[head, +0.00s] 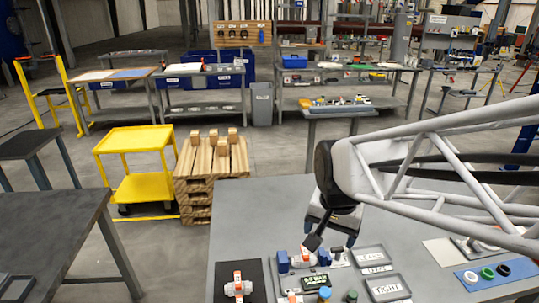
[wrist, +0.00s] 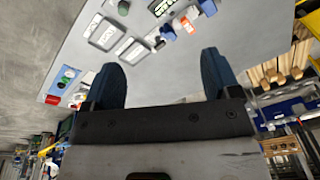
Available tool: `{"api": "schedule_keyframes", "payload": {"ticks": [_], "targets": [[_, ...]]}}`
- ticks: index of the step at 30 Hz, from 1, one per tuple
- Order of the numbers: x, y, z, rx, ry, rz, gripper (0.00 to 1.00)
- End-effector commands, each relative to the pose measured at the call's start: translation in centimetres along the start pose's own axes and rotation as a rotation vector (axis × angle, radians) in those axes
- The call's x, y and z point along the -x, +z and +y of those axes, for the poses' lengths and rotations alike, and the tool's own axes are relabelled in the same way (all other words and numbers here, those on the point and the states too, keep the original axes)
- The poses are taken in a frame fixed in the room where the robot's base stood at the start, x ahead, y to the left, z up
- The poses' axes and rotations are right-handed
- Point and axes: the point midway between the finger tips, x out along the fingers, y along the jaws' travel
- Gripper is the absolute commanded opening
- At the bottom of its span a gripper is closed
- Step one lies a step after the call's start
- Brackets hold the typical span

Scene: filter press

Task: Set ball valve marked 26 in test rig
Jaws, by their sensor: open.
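A white valve with an orange handle (head: 303,259) sits between blue blocks (head: 283,262) on the grey table, in what looks like the test rig; its orange part also shows in the wrist view (wrist: 187,25). Another white valve with an orange handle (head: 238,288) lies on a black mat (head: 253,270) to its left. The marking 26 is too small to read on either. My gripper (head: 331,241) is above the table near the blue blocks, partly hiding things behind it. In the wrist view its two blue fingers (wrist: 158,78) are apart, with nothing between them.
Two grey labelled trays (head: 388,288) (head: 370,256) lie right of the valves. A dark display with green text (head: 316,282) and small coloured caps (head: 325,294) are at the front. A blue board with rings (head: 495,272) is far right. The table's back part is clear.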

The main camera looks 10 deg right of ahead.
Motion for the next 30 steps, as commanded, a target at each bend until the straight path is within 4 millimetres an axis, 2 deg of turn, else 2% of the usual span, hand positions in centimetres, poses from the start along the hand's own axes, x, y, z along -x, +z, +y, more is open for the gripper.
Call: {"api": "schedule_keyframes", "payload": {"ticks": [6, 12, 18, 30], "targets": [[2.6, 3.9, 2.3, 0.264, -0.016, 0.040, 0.83], [3.8, 6.5, 3.8, 0.446, -0.019, 0.066, 0.83], [4.1, 7.5, 4.4, 0.521, -0.019, 0.076, 0.83], [4.2, 7.5, 4.4, 0.526, -0.018, 0.076, 0.83]]}}
